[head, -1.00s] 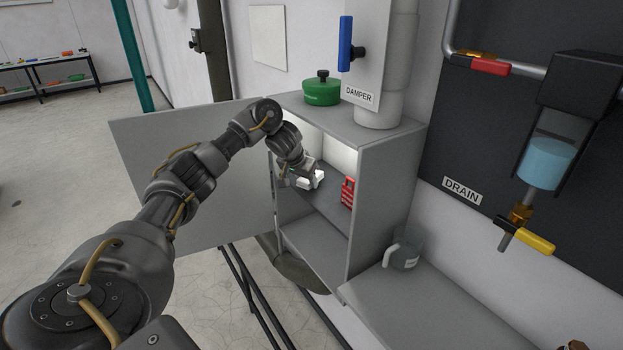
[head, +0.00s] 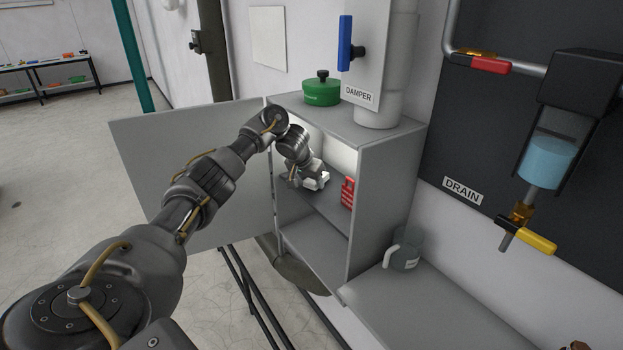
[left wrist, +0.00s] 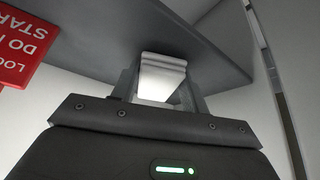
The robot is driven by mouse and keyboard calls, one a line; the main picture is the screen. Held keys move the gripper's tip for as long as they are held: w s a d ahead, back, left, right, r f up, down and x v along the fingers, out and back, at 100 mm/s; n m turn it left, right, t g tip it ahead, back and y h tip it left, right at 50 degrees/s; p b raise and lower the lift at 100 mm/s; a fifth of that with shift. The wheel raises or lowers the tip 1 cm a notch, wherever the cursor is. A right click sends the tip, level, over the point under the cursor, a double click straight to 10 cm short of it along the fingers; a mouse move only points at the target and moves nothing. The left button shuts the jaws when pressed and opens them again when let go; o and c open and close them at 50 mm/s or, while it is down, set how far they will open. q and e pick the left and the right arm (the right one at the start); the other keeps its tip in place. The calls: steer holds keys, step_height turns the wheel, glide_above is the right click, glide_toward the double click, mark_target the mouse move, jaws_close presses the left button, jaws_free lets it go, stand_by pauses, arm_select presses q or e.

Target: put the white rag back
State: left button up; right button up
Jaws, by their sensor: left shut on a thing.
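The white rag (left wrist: 162,78) is a small folded white piece between the fingers of my left gripper (left wrist: 160,92) in the left wrist view. It also shows as a white patch in the head view (head: 318,182). My left gripper (head: 312,183) is shut on it, inside the open grey cabinet (head: 385,180), at the height of its middle shelf (head: 328,207). In the wrist view the rag's far end is at the grey shelf (left wrist: 110,35); I cannot tell whether it touches. My right gripper is not in view.
A red tag (head: 347,192) stands on the shelf to the right of my gripper. The cabinet door (head: 190,180) is swung open to the left. A green-lidded pot (head: 322,92) sits on top. A clear jug (head: 402,257) stands on the bench at right.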

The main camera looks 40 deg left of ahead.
arm_select(q)
steer(key=shift+f, duration=0.3)
steer(key=o, duration=0.9)
steer(key=shift+r, duration=0.1)
steer(key=shift+r, duration=0.25)
steer(key=p+v, duration=0.4)
steer(key=v, duration=0.8)
steer(key=shift+r, duration=0.15)
steer(key=shift+s, duration=0.1)
